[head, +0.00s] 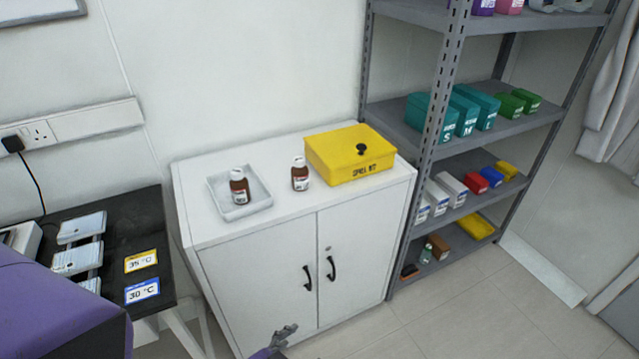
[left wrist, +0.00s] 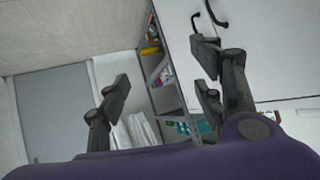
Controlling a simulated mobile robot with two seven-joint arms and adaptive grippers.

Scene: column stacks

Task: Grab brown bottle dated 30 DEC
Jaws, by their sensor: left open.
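Two brown bottles with white caps and pale labels stand upright on the white cabinet (head: 240,230). One bottle (head: 239,187) is inside a shallow white tray (head: 262,202). The other bottle (head: 300,174) stands on the bare top between the tray and a yellow box. The dates on both labels are too small to read. My left gripper (head: 287,333) is low in front of the cabinet doors, well below the bottles, at the bottom edge of the head view. In the left wrist view its fingers (left wrist: 165,80) are apart with nothing between them. My right gripper does not show.
The yellow box (head: 350,154) stands right of the bottles. A grey shelf rack (head: 440,95) with several boxes adjoins the cabinet's right side. A black table (head: 105,285) with temperature signs is at left. Dark door handles (head: 331,267) stick out. Floor is clear at lower right.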

